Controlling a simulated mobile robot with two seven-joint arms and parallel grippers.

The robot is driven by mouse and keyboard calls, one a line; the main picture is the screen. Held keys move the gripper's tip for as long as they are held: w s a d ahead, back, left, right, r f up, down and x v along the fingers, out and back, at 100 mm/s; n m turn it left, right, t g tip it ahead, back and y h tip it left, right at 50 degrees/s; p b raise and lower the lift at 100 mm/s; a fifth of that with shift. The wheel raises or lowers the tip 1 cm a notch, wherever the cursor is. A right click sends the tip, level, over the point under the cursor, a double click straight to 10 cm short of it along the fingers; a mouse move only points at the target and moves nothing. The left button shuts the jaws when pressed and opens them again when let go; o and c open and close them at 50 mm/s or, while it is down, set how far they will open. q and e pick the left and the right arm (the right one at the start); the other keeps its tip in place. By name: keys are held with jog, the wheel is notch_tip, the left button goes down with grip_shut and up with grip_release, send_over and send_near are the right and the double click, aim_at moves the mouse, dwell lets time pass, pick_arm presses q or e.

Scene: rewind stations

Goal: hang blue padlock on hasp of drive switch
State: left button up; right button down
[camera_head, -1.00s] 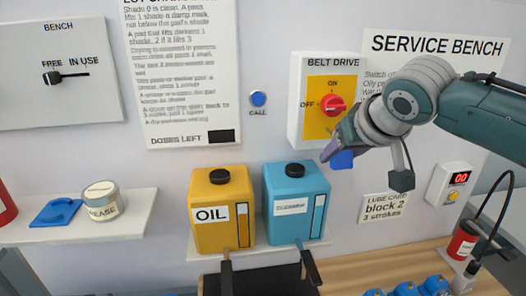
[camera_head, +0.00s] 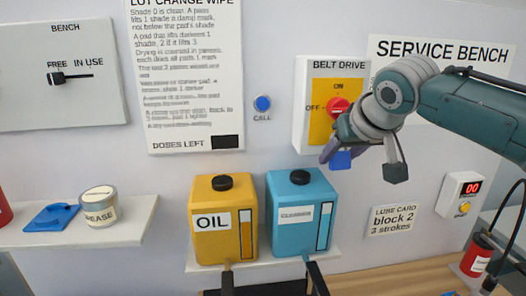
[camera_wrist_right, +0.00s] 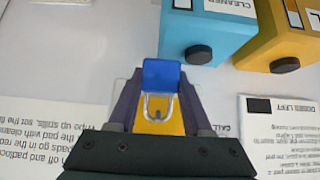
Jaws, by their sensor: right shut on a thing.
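The blue padlock (camera_head: 341,160) is held in my right gripper (camera_head: 338,150), which is shut on it. In the right wrist view the padlock's blue body (camera_wrist_right: 161,75) sits between the fingertips of the right gripper (camera_wrist_right: 158,92), with its metal shackle (camera_wrist_right: 158,106) toward the palm side. The drive switch (camera_head: 318,75) is a white box with a yellow plate and a red knob (camera_head: 338,106) pointing toward OFF. The padlock is at the box's lower right edge in the picture. The gripper covers that part, so the hasp is hidden. Contact cannot be told.
A yellow oil container (camera_head: 223,222) and a blue cleaner container (camera_head: 297,215) stand on a shelf below the switch. A call button (camera_head: 262,103) is left of it. A grease tin (camera_head: 99,204) and blue pad (camera_head: 52,217) lie on the left shelf.

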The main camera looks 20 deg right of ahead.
dwell(0.4)
jog(key=shift+c, duration=1.3)
grip_release()
jog(key=b+v, duration=0.2)
jog(key=v, duration=0.7)
jog(key=s+a+f+n+g+y, duration=0.2)
jog(key=s+a+f+n, duration=0.2)
jog(key=s+a+f, duration=0.75)
jog(key=s+f+g, duration=0.3)
jog(key=s+f, duration=0.1)
jog(key=s, duration=1.2)
notch_tip(320, 180, up, 19)
jog(key=p, duration=1.9)
jog(key=shift+a+n+p, duration=0.35)
jog(key=shift+a+n, duration=0.05)
jog(key=shift+a, duration=0.05)
jog(key=shift+f, duration=0.15)
